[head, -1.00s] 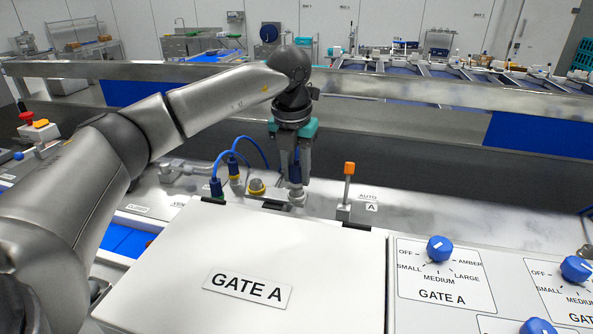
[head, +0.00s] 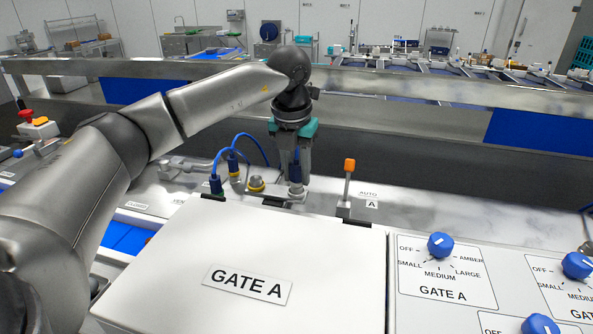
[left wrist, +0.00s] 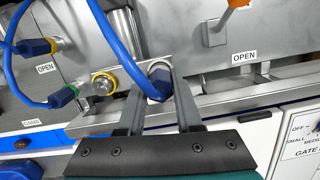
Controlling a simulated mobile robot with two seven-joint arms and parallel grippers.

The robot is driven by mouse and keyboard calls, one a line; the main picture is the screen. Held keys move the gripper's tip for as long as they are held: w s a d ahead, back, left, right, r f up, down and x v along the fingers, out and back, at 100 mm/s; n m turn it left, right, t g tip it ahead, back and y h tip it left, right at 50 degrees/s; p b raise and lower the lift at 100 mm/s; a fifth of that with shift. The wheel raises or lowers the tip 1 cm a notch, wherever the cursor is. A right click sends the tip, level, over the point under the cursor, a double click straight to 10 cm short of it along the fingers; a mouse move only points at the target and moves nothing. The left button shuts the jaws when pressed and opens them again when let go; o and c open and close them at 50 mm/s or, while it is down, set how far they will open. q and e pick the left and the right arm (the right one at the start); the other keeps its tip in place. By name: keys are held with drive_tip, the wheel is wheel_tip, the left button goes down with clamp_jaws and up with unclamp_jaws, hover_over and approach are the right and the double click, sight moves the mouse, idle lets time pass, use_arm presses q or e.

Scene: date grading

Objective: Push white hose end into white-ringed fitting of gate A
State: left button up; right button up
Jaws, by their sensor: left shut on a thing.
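My left gripper (head: 295,184) is shut on the blue hose end (head: 295,171), which points down at the white-ringed fitting (head: 297,191) behind the gate A box (head: 165,270). The hose end meets or nearly meets the fitting; the fingers hide how deep it sits. In the left wrist view, the gripper's fingers (left wrist: 160,103) flank the blue hose end (left wrist: 155,91), and the pale-ringed fitting (left wrist: 159,70) shows just past it. My right gripper is not in view.
Left of it are a bare yellow-ringed fitting (head: 257,185), a blue plug on a yellow ring (head: 233,167) and one on a green ring (head: 215,187). An orange-tipped lever (head: 348,175) stands close on the right. The metal deck further right is clear.

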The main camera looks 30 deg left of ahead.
use_arm(q)
drive_tip(key=o, duration=1.2)
drive_tip(key=shift+r, duration=0.1)
drive_tip(key=shift+r+p, duration=1.05)
drive_tip(key=shift+r, duration=0.2)
drive_tip(key=shift+r+p, duration=0.7)
drive_tip(key=shift+r, duration=3)
drive_tip(key=shift+f, duration=0.1)
